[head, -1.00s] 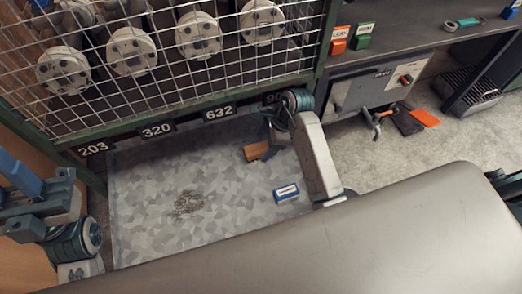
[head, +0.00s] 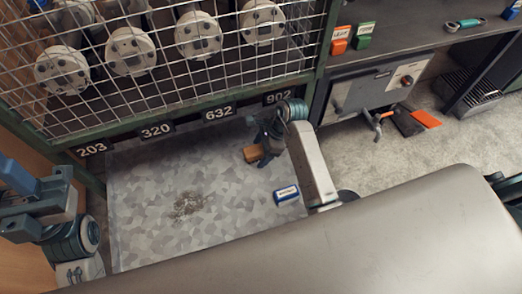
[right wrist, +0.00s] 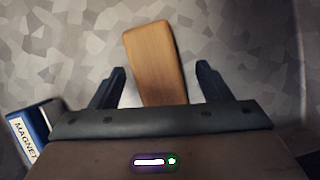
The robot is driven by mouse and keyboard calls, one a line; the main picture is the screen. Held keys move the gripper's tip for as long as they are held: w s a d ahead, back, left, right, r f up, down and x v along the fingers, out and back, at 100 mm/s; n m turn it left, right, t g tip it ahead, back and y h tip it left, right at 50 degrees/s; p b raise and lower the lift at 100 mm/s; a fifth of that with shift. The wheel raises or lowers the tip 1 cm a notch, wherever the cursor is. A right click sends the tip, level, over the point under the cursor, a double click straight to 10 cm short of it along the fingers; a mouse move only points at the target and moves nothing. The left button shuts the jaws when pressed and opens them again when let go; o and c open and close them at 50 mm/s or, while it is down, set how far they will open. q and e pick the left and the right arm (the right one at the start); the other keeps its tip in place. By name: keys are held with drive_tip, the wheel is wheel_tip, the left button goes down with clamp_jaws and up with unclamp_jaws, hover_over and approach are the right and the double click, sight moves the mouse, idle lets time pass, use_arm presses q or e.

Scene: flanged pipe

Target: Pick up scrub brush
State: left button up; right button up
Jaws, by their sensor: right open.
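The scrub brush shows as a wooden block (head: 251,155) on the patterned grey mat (head: 150,235), below the wire cage. In the right wrist view its wooden top (right wrist: 155,55) lies between the two dark fingers of my right gripper (right wrist: 160,70), with a gap on each side. My right gripper (head: 265,148) is open and over the brush in the head view, hiding part of it. The near end of the brush is hidden by the gripper body in the right wrist view. My left gripper (head: 25,180) is at the left edge, away from the brush; its jaw opening is unclear.
A blue and white magnet box (head: 286,195) lies right of the brush, also in the right wrist view (right wrist: 32,130). The cage (head: 180,85) with numbered plates stands behind. A dirt patch (head: 188,204) marks the mat. The mat's left and middle are otherwise clear.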

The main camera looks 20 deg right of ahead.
drive_tip(key=c, duration=1.2)
drive_tip(key=shift+r, duration=0.1)
